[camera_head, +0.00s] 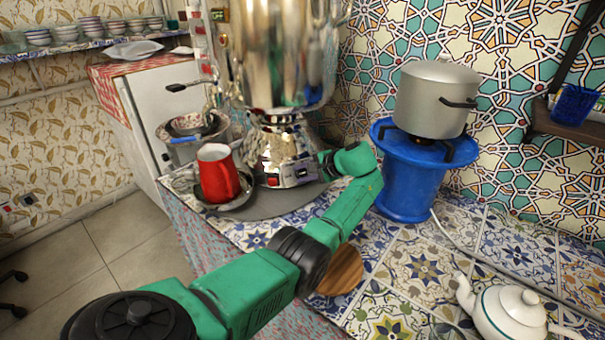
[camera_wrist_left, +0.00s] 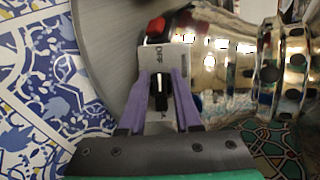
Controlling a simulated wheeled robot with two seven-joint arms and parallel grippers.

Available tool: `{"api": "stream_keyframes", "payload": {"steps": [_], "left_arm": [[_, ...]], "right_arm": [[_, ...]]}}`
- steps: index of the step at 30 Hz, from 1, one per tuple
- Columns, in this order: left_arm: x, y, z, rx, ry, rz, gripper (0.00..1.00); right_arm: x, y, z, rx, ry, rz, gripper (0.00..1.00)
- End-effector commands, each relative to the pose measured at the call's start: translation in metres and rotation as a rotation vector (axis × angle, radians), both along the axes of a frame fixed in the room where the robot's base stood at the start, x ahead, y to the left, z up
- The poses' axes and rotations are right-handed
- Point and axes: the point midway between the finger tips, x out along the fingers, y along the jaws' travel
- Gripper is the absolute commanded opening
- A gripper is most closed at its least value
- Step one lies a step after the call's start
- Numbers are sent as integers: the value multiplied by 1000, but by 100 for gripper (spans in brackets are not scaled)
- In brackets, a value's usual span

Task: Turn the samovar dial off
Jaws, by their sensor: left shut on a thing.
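The shiny metal samovar (camera_head: 285,45) stands on a round grey mat (camera_head: 290,204) on the tiled counter. Its base with the control panel shows in the left wrist view (camera_wrist_left: 182,52), lying sideways there. The black dial (camera_wrist_left: 160,92) is on this panel, with the letters "OFF" near it and a red switch (camera_wrist_left: 156,27) beyond. My left gripper (camera_wrist_left: 160,80) has its purple fingers on both sides of the dial and is shut on it. In the head view my left arm reaches to the right side of the samovar base and the fingers are hard to make out.
A red cup (camera_head: 217,175) stands in a dish left of the samovar base. A grey pot (camera_head: 437,97) sits on a blue burner (camera_head: 408,190) close to my left wrist. A white teapot (camera_head: 505,312) is at the bottom right. The tiled counter between is mostly clear.

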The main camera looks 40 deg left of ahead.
Motion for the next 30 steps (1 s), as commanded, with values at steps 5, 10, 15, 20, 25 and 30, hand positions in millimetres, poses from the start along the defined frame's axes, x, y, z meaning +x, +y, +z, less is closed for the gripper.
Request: {"api": "stream_keyframes", "payload": {"steps": [5, 10, 15, 20, 25, 30], "left_arm": [[1, -1, 0, -1, -2, -5, 48], [1, -1, 0, -1, -1, -3, 49], [1, -2, 1, 0, -1, -3, 49], [2, -20, 14, -1, -2, -7, 49], [2, -61, 42, -1, -3, -8, 49], [1, -99, 70, -1, -3, -8, 49]], "right_arm": [[0, 0, 0, 0, 0, 0, 50], [0, 0, 0, 0, 0, 0, 50], [0, 0, 0, 0, 0, -1, 50], [0, 0, 0, 0, 0, -1, 50], [0, 0, -2, 0, 0, -1, 50], [0, 0, -4, 0, 0, -1, 50]]}}
